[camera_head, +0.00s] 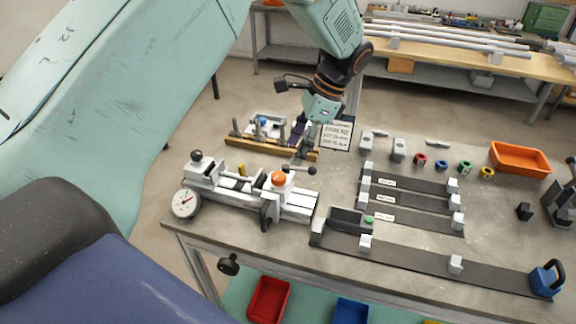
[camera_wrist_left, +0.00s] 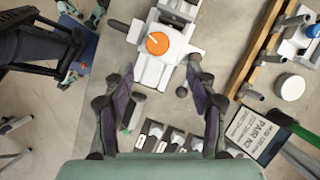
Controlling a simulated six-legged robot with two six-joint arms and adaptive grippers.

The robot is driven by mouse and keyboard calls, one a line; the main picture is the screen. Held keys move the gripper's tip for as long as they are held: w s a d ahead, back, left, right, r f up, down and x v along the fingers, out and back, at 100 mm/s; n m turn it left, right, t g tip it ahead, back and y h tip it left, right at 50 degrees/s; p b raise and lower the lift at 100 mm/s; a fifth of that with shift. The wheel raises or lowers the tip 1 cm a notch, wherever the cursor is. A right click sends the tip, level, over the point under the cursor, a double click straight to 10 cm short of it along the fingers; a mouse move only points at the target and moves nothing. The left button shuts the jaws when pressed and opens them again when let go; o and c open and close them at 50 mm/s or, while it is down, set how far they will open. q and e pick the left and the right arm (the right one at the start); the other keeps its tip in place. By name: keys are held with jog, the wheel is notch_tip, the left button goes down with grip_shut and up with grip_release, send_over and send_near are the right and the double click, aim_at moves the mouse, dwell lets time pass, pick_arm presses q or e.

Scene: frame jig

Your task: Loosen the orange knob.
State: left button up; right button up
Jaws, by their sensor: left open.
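The orange knob (camera_head: 278,178) sits on top of a white and grey clamp fixture (camera_head: 300,205) on the table. In the left wrist view the orange knob (camera_wrist_left: 157,43) is round with a pale line across its top, ahead of the fingertips. My left gripper (camera_head: 301,145) hangs above and behind the fixture in the head view, apart from the knob. In the left wrist view the left gripper (camera_wrist_left: 162,80) has its two dark fingers spread with nothing between them. My right gripper is not in view.
A dial gauge (camera_head: 186,203) and a black-knobbed lever (camera_head: 197,156) are at the fixture's left. A wooden rack (camera_head: 258,146) and a sign (camera_head: 337,136) stand close behind. Dark rails with white blocks (camera_head: 410,216) lie right. An orange tray (camera_head: 520,158) is at the far right.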

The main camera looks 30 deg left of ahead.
aim_at(280, 175)
pick_arm(q)
jog(key=x, duration=0.4)
jog(key=s+x, duration=0.1)
jog(key=x, duration=0.1)
jog(key=shift+a+f, duration=0.15)
jog(key=shift+a, duration=0.15)
jog(key=shift+w+f, duration=0.2)
jog(key=shift+f, duration=0.45)
jog(key=shift+s, duration=0.25)
jog(key=shift+s+a+r, duration=0.1)
jog(key=shift+s+a, duration=0.05)
jog(key=shift+c, duration=1.2)
jog(key=shift+w, duration=0.35)
jog(key=c, duration=0.5)
jog(key=shift+s, duration=0.1)
jog(key=c, duration=0.4)
